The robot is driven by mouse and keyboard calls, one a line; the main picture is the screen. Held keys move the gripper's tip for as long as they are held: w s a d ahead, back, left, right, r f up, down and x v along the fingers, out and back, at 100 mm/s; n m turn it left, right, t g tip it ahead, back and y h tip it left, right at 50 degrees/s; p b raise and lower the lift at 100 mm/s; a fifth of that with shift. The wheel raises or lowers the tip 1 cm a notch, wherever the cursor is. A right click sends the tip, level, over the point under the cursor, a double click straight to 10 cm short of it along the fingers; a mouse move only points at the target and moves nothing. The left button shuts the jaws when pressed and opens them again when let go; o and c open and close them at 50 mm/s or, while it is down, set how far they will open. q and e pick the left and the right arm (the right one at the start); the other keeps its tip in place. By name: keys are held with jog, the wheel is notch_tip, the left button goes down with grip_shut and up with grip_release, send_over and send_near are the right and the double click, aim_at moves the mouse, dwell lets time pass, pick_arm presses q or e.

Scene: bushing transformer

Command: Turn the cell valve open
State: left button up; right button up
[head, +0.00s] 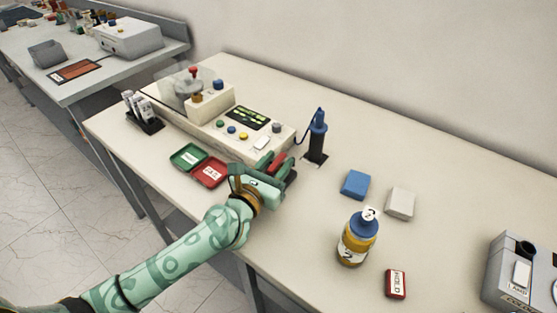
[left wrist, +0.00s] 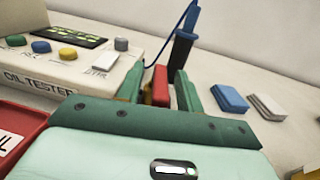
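The oil tester (head: 225,120) is a cream box with a display and coloured buttons; it also shows in the left wrist view (left wrist: 40,70). A red lever (head: 277,162), likely the cell valve handle, is at the tester's near right end. In the left wrist view the red lever (left wrist: 160,86) stands between my left gripper's two green fingers (left wrist: 158,92). Narrow gaps seem to show on both sides, so the left gripper (head: 277,172) looks open around it. The lever's base is hidden by the gripper. My right gripper is not in view.
Green (head: 187,156) and red (head: 210,172) trays lie left of my gripper. A black stand with a blue-topped probe (head: 317,138) is close behind. Blue (head: 355,184) and white (head: 400,203) blocks, an amber bottle (head: 355,245) and a HOLD tag (head: 396,284) are to the right.

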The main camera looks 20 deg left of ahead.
pick_arm(q)
jog(key=shift+w+d, duration=0.15)
jog(key=shift+w, duration=0.35)
jog(key=shift+c, duration=0.3)
grip_shut()
jog(key=shift+m+g+h, duration=0.4)
jog(key=shift+m+h, duration=0.4)
jog(key=shift+h, duration=0.4)
jog(key=shift+o, duration=0.3)
grip_release()
